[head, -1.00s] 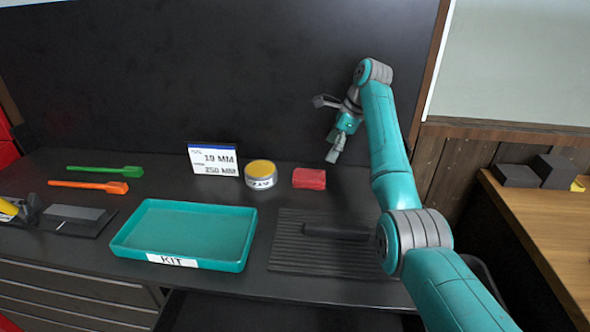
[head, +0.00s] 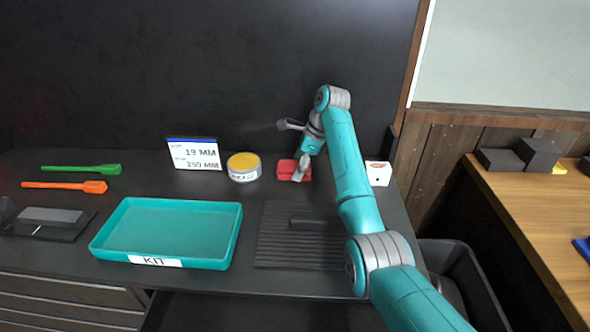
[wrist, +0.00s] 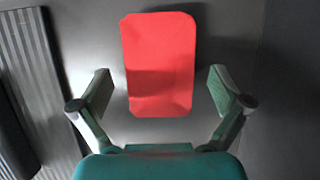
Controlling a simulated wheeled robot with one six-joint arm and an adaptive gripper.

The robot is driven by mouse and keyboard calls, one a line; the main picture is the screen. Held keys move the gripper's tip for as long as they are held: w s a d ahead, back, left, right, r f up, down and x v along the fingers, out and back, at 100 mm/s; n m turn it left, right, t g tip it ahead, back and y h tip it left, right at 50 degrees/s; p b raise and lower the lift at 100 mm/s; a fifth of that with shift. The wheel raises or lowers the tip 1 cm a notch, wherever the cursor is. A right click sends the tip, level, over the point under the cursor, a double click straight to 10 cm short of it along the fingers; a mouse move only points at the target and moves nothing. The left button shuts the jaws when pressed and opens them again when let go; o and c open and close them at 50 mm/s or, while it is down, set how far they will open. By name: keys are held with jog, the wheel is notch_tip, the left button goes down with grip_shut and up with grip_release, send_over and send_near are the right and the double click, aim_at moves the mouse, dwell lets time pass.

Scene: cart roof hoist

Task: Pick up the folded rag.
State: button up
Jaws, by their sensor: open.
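The folded rag (head: 285,170) is a small red block lying flat on the black bench top, right of the round tin, in the head view. In the wrist view the rag (wrist: 159,62) is upright in the picture, just ahead of my gripper. My gripper (wrist: 160,92) is open. Its two fingers are at the left and right of the rag's near end, with a gap on each side. In the head view my gripper (head: 301,172) is low at the rag's right side and hides part of it. I cannot tell its exact height above the bench.
The tin (head: 244,167) with a yellow top and a sign (head: 194,154) stand left of the rag. A ribbed black mat (head: 280,246) with a dark bar lies in front. A teal KIT tray (head: 231,240) is at front left. A white-and-red box (head: 378,174) stands right of my arm.

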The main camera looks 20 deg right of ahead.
jog(key=c, duration=1.2)
